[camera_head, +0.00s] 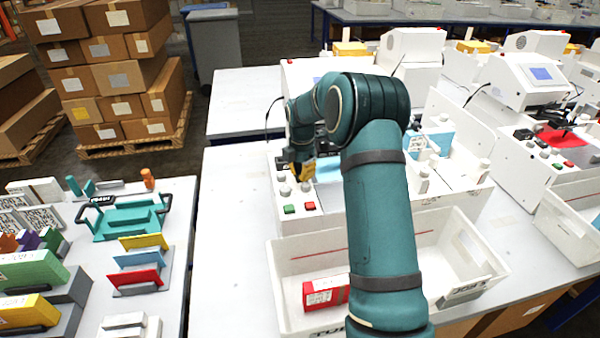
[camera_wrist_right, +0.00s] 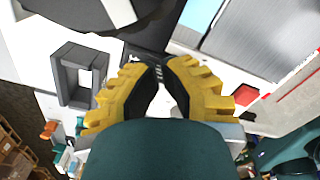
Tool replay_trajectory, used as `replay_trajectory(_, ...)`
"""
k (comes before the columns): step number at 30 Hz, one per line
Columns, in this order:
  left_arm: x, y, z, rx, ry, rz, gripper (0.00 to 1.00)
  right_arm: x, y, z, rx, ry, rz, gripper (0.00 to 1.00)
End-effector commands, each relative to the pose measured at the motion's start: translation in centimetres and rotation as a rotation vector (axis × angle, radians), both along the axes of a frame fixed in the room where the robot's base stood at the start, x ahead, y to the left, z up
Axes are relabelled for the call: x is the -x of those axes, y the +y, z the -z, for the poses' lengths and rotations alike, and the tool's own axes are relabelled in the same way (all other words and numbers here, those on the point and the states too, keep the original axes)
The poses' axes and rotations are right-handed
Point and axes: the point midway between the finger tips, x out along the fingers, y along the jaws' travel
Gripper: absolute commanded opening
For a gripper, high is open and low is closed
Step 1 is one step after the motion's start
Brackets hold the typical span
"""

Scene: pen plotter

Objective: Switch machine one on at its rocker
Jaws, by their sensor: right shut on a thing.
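The nearest white machine (camera_head: 300,222) stands on the table in the head view. I take it for machine one. Its front panel has a green button (camera_head: 290,209) and a red button (camera_head: 309,206). My right gripper (camera_head: 302,172) is over the panel's left side, behind those buttons. In the right wrist view its yellow-backed fingers (camera_wrist_right: 160,72) come together at the tips on a small dark part that I cannot make out clearly. A grey square frame (camera_wrist_right: 72,75) is just left of the fingers. I cannot pick out the rocker for sure. My left gripper is not in view.
A white bin (camera_head: 278,290) holding a red box (camera_head: 322,293) is in front of the machine. My right arm hides much of the machine. Another white machine (camera_head: 535,140) stands at right. A side table at left holds a teal tray (camera_head: 128,217) and coloured parts.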

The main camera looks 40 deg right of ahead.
Motion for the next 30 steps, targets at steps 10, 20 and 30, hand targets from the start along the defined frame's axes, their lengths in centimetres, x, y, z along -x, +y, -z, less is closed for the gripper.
replay_trajectory(10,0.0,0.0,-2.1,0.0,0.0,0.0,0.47,0.0,0.0,-2.7,-0.001,0.0,0.0,0.0)
replay_trajectory(20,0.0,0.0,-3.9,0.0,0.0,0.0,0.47,0.0,0.0,-5.1,0.0,-0.001,0.001,0.0)
replay_trajectory(30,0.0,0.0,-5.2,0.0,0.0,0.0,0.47,0.0,0.0,-6.8,0.0,0.0,0.0,0.0)
